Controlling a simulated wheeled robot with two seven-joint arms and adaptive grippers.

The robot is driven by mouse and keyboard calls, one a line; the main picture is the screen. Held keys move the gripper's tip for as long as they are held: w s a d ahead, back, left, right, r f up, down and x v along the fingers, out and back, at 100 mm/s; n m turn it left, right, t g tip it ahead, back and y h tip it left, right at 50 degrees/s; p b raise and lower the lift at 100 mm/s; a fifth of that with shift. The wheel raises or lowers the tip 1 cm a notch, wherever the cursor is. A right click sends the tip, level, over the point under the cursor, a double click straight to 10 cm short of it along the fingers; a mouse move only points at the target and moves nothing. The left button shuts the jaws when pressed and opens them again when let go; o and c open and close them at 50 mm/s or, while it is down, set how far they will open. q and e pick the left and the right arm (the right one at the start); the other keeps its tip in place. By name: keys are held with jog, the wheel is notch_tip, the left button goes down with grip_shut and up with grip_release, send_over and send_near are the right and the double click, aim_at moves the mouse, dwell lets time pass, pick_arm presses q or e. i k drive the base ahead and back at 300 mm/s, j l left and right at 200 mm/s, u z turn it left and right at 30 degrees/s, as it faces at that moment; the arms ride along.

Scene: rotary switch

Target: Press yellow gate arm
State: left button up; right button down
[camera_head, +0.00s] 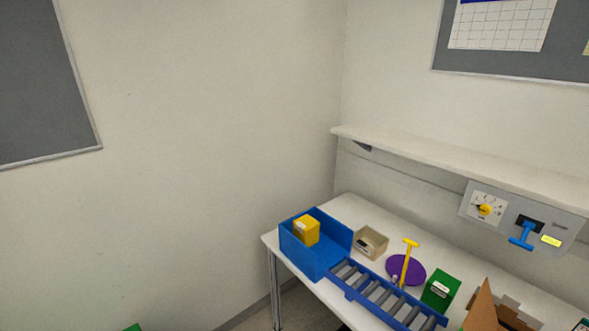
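The yellow gate arm (407,262) stands upright with a short bar across its top. It rises at the purple round disc (418,272), next to the far side of the roller conveyor (372,290). The conveyor has a blue frame and grey rollers and leads to a blue bin (322,262). A yellow box (306,231) sits inside the bin. Neither of my grippers is in view.
A beige box (371,243) and a green box (441,290) stand on the white table (351,212). An open cardboard box (490,309) is at the lower right. A panel with a yellow rotary knob (485,210) and a blue lever (523,236) hangs under the shelf (470,167).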

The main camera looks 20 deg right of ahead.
aim_at(411, 244)
jog(key=z, duration=1.55)
jog(key=j+u, duration=0.2)
jog(key=j, duration=0.15)
jog(key=i+j+u, duration=0.2)
jog(key=k+j, duration=0.05)
jog(key=j, duration=0.05)
